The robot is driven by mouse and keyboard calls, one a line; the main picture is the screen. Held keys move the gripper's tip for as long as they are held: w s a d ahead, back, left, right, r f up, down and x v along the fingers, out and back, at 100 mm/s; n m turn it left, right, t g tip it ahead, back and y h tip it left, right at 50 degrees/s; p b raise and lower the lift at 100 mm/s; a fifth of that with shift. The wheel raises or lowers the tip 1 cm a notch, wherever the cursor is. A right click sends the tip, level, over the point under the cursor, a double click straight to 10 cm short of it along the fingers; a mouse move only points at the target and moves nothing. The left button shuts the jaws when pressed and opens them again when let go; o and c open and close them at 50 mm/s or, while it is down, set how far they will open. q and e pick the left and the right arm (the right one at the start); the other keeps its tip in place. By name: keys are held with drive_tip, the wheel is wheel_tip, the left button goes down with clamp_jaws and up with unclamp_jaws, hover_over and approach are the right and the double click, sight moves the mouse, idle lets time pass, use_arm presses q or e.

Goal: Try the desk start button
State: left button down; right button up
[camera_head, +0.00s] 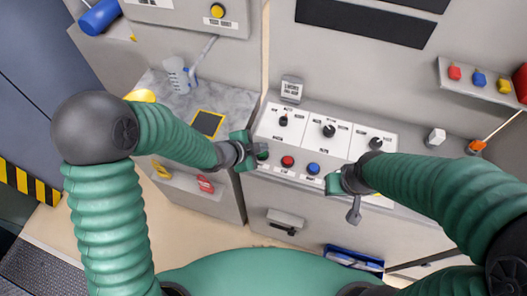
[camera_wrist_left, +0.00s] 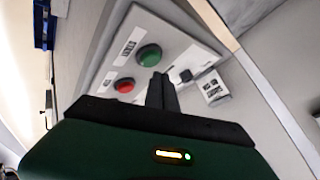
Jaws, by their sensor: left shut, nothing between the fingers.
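The desk panel (camera_head: 318,136) has a row of knobs and, below them, a red button (camera_head: 287,161) and a blue button (camera_head: 313,168). My left gripper (camera_head: 262,152) is at the panel's left front edge, left of the red button. In the left wrist view its shut, empty fingers (camera_wrist_left: 160,88) point at the panel. A green button (camera_wrist_left: 149,55) shows just beyond the fingertips, with the red button (camera_wrist_left: 125,87) to the left. I cannot tell whether the fingertips touch anything. In the head view the green button is hidden by my left gripper. My right gripper (camera_head: 338,184) is by the panel's front right; its fingers are unclear.
A marbled counter with a clear jug (camera_head: 178,76) and a yellow-framed dark pad (camera_head: 208,123) lies left of the panel. A shelf (camera_head: 488,82) with coloured blocks is on the right wall. A small sign (camera_head: 291,89) stands behind the panel. A blue tray (camera_head: 355,260) is low in front.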

use_arm(q)
drive_tip(key=shift+s+a+f, duration=0.1)
drive_tip(key=shift+a+f, duration=0.3)
drive_tip(key=shift+a, duration=0.15)
use_arm(e)
drive_tip(key=shift+a+f, duration=0.2)
drive_tip(key=shift+a, duration=0.1)
use_arm(q)
drive_tip(key=shift+d+b, duration=0.25)
drive_tip(key=shift+b, duration=0.05)
use_arm(e)
drive_tip(key=shift+d+f, duration=0.1)
drive_tip(key=shift+d, duration=0.15)
use_arm(q)
drive_tip(key=shift+a+f, duration=0.15)
drive_tip(key=shift+f, duration=0.1)
use_arm(e)
drive_tip(key=shift+a+f, duration=0.15)
use_arm(q)
drive_tip(key=shift+f+b, duration=0.25)
drive_tip(key=shift+b, duration=0.15)
use_arm(e)
drive_tip(key=shift+f, duration=0.25)
drive_tip(key=shift+r, duration=0.1)
use_arm(q)
drive_tip(key=shift+d+r+p, duration=0.3)
drive_tip(key=shift+r+p, duration=0.45)
drive_tip(key=shift+r, duration=0.2)
use_arm(e)
drive_tip(key=shift+r, duration=0.65)
